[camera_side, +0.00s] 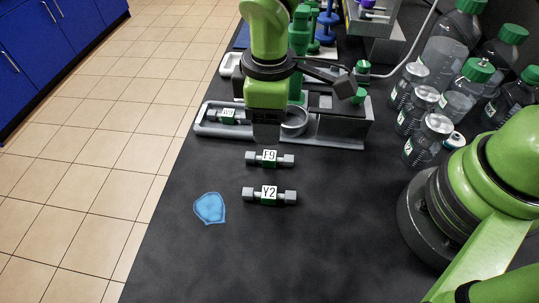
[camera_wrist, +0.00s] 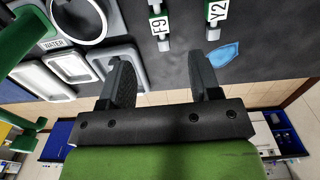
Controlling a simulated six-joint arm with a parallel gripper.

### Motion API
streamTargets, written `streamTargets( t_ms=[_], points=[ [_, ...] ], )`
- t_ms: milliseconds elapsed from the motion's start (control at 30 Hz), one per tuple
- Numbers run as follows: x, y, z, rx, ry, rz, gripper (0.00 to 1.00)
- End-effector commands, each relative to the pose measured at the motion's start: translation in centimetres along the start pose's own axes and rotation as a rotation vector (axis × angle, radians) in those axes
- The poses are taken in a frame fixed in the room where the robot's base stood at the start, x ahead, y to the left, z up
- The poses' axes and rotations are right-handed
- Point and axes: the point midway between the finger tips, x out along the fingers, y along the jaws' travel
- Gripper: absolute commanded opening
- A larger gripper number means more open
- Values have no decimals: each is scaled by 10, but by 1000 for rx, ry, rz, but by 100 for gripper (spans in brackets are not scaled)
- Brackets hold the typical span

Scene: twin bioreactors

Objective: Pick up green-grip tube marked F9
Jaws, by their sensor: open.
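The F9 tube (camera_side: 285,160) lies on the dark bench, grey with a white F9 label and a little green at its grip. It also shows in the wrist view (camera_wrist: 160,27), beyond my fingertips. The similar Y2 tube (camera_side: 288,196) lies in front of it, roughly parallel; in the wrist view it is to the right (camera_wrist: 215,14). My gripper (camera_side: 266,134) points down behind the F9 tube, near the front edge of the grey station. In the wrist view my gripper (camera_wrist: 159,62) has its two dark fingers wide apart with nothing between them.
A grey station (camera_side: 340,137) with a round ring and a tray slot stands behind; a W9-marked tube (camera_side: 228,116) lies in its slot. A blue cloth-like patch (camera_side: 209,208) lies front left. Green-capped bottles (camera_side: 440,62) crowd the right. The bench's front middle is clear.

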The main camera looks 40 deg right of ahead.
Motion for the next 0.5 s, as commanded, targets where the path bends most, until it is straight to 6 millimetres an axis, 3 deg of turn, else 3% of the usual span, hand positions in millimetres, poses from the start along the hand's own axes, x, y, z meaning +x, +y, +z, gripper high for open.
streamTargets(
  t_ms=[200, 500],
  points=[
    [34, 0, 1, -1, -5, -2, 57],
    [65, 0, 1, 1, -5, -2, 57]
  ],
)
